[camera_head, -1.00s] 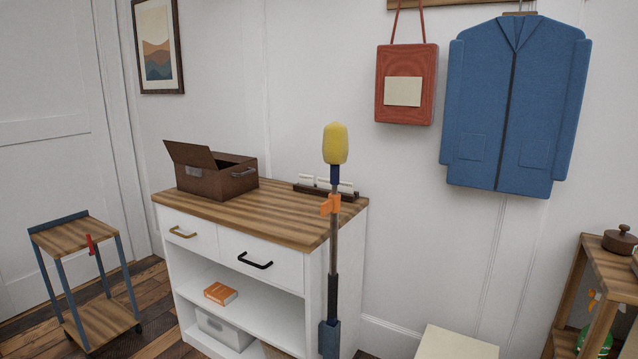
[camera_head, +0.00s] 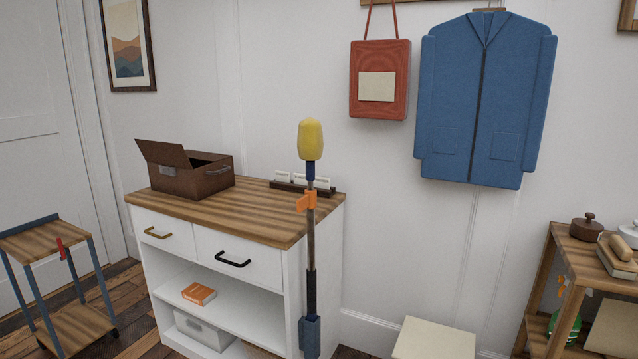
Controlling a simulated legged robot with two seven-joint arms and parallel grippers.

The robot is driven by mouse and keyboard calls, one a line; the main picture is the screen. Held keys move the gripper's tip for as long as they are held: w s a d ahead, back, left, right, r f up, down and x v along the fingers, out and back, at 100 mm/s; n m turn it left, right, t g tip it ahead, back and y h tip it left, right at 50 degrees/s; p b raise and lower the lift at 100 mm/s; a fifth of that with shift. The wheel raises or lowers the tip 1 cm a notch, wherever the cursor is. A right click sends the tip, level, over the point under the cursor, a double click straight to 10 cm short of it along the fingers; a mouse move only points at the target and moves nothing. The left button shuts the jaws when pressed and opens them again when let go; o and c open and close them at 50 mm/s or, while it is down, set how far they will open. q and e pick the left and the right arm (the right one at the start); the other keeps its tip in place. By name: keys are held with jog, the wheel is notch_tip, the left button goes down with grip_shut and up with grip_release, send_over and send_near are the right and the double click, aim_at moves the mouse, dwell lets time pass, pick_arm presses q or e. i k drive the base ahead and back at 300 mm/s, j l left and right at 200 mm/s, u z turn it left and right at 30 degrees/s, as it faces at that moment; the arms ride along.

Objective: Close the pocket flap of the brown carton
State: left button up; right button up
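The brown carton (camera_head: 205,183) sits on the wooden top of the white cabinet, toward its back left. Its dark brown flap (camera_head: 163,153) stands open, tilted up and out to the left. Neither of my grippers is in view, and no arm of mine shows near the carton.
A white cabinet (camera_head: 318,262) with a wood top stands in the middle. A yellow-headed pole (camera_head: 310,232) rises before it. A small trolley (camera_head: 45,240) stands left, a cream-topped stool (camera_head: 434,340) front right, and a wooden shelf (camera_head: 590,262) right. A blue jacket (camera_head: 484,100) hangs on the wall.

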aim_at(160, 153)
jog(key=i, duration=1)
